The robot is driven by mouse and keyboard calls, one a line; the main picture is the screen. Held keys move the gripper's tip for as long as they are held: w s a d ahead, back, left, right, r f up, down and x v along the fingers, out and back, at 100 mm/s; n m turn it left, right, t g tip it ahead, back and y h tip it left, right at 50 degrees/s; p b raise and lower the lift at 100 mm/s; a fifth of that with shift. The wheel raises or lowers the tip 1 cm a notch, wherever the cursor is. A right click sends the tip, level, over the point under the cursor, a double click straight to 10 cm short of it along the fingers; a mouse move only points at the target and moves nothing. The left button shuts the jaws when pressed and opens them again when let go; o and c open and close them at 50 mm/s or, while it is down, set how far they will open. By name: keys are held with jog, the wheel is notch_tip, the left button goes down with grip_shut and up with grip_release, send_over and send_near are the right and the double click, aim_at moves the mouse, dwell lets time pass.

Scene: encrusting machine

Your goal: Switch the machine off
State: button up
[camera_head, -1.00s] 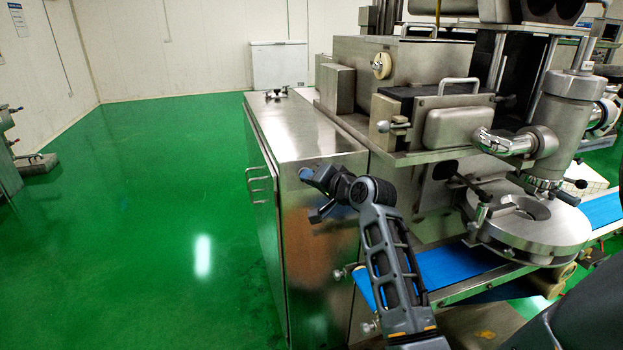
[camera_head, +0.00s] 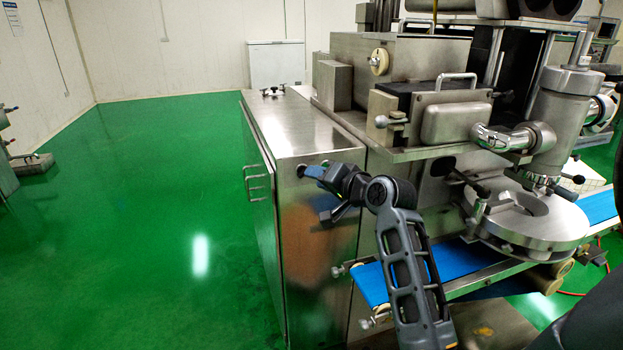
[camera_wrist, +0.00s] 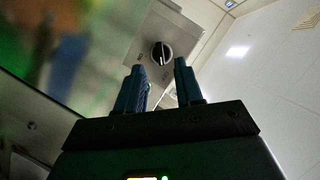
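The steel encrusting machine (camera_head: 420,65) stands at the right, its long cabinet (camera_head: 300,130) nearer the middle. A black rotary switch (camera_wrist: 160,54) on a grey plate shows in the wrist view, just beyond my fingertips and between them in the picture. My gripper (camera_wrist: 160,66) is open, with two blue fingers apart and nothing between them. In the head view my gripper (camera_head: 312,172) is at the cabinet's near end face, close under its top edge. I cannot tell whether it touches the switch; the switch is not clearly seen in the head view.
A blue conveyor belt (camera_head: 450,258) and a round steel disc unit (camera_head: 540,225) lie right of my arm. Handles (camera_head: 255,182) stick out from the cabinet's left side. The green floor (camera_head: 150,230) at the left is clear.

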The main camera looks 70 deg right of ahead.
jog(key=shift+v, duration=1.45)
jog(key=s+a+f+n+y, duration=0.1)
jog(key=s+a+f+n, duration=0.1)
jog(key=a+f, duration=0.35)
jog(key=s+a+f+n, duration=0.1)
jog(key=a+f+n, duration=0.15)
jog(key=a, duration=0.65)
jog(key=s+a+f+n+y, duration=0.1)
jog(key=s+a+f+n, duration=0.15)
jog(key=a, duration=0.45)
jog(key=s+a+r+n+t+y, duration=0.1)
jog(key=s+a+r+n+y, duration=0.1)
jog(key=s+a, duration=0.5)
jog(key=s+a+r+n+t+y, duration=0.1)
jog(key=s+a+n+y, duration=0.3)
jog(key=s+a+n, duration=0.3)
jog(key=s+a, duration=0.1)
jog(key=a, duration=0.2)
jog(key=shift+a+r+n, duration=0.3)
jog(key=shift+a+r, duration=0.1)
jog(key=shift+s, duration=0.1)
